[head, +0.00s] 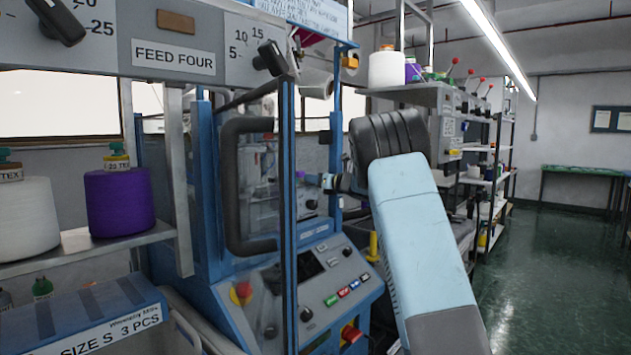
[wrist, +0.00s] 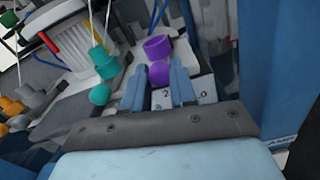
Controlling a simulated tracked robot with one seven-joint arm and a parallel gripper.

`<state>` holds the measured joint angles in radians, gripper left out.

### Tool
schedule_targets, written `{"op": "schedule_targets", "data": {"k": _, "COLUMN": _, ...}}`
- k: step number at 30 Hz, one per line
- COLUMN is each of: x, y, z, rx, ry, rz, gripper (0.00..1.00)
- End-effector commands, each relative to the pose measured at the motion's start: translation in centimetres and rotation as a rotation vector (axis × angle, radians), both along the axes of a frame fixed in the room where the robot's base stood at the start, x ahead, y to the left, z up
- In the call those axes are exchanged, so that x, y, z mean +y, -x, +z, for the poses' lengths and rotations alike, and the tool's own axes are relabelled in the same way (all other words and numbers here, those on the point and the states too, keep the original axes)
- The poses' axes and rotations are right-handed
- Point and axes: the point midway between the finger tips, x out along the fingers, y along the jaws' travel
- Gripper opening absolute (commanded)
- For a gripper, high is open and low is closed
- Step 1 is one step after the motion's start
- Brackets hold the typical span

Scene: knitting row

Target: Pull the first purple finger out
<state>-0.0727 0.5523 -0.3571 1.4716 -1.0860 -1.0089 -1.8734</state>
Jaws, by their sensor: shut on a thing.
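In the wrist view, a purple finger with a wide upper part (wrist: 157,47) and a smaller lower part lies at the tips of my gripper (wrist: 159,74). The two blue jaws stand either side of the lower purple part and are shut on it. I cannot tell how far the finger is drawn out. A teal finger (wrist: 104,62) is to its left, apart from the jaws. In the head view, my gripper (head: 328,182) reaches left into the blue machine, and a small purple spot (head: 300,174) shows just beyond it. My arm hides part of the machine.
In the head view, a black door handle (head: 240,185) and blue door frame stand left of my gripper. The control panel (head: 335,285) is below. A purple cone (head: 119,200) sits on the left shelf. In the wrist view, orange and grey fingers (wrist: 14,106) are far left.

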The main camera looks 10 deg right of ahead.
Motion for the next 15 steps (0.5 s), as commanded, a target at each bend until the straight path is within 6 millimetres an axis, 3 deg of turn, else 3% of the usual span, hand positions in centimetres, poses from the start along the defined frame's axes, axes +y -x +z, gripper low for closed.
{"op": "schedule_targets", "data": {"k": 9, "x": -0.5, "y": 0.1, "z": 0.0, "rx": 0.000, "ry": 0.000, "rz": -0.006, "gripper": 0.00}}
{"op": "schedule_targets", "data": {"k": 15, "x": -2.0, "y": 2.0, "z": 0.0, "rx": 0.001, "ry": 0.001, "rz": -0.009, "gripper": 0.00}}
